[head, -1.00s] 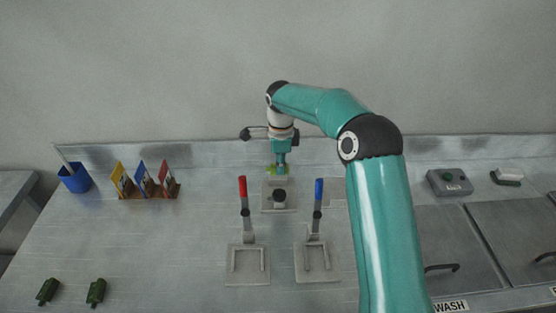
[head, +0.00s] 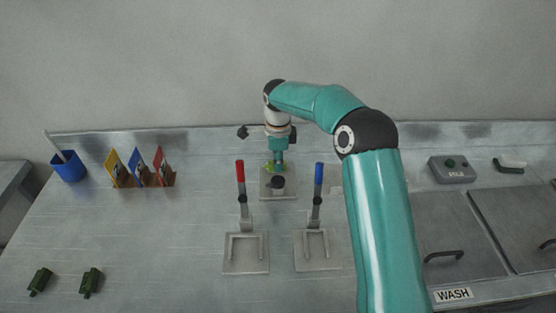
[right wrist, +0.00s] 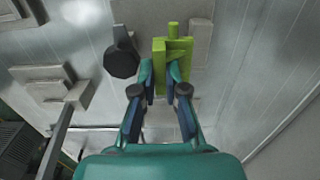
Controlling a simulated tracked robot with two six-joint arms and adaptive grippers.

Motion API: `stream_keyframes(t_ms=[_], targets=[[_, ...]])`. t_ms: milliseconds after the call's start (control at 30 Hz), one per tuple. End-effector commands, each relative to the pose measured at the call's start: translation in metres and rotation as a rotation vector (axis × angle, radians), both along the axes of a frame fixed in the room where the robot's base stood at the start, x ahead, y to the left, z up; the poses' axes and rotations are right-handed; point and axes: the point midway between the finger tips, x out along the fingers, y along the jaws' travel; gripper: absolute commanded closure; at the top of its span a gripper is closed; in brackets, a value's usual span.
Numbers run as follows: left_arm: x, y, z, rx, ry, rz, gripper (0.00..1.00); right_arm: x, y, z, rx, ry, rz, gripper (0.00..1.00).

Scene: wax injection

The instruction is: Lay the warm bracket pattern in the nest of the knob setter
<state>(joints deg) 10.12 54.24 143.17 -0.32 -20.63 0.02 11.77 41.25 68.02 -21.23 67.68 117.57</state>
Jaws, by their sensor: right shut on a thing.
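My right gripper (head: 277,160) is shut on the lime-green bracket pattern (right wrist: 173,55). In the head view the pattern (head: 284,168) shows low at the fingers, at the far part of a grey plate with a black knob (head: 277,182), which looks like the knob setter (head: 278,193). In the right wrist view the pattern sticks out past the fingertips (right wrist: 165,78), with a small stub at its far end. The black knob (right wrist: 121,60) is close to its left, apart from it. The nest is hidden, and I cannot tell whether the pattern touches it. My left gripper is not in view.
Two grey fixtures with a red lever (head: 240,172) and a blue lever (head: 319,175) stand in front. Two dark green pieces (head: 40,281) (head: 91,282) lie front left. Coloured cards (head: 140,168) and a blue cup (head: 69,167) stand back left. Lidded wells (head: 455,235) are at right.

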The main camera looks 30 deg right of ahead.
Motion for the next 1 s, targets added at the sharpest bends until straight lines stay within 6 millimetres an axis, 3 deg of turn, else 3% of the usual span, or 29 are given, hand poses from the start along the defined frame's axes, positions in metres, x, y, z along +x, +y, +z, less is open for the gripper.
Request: stream_keyframes(t_ms=[200,1000], targets=[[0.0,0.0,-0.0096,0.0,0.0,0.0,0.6,-0.0001,-0.0002,-0.0125,0.0,0.0,0.0,1.0],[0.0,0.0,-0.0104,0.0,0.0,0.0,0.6,-0.0005,0.0001,-0.0125,-0.001,-0.001,0.0,1.0]])
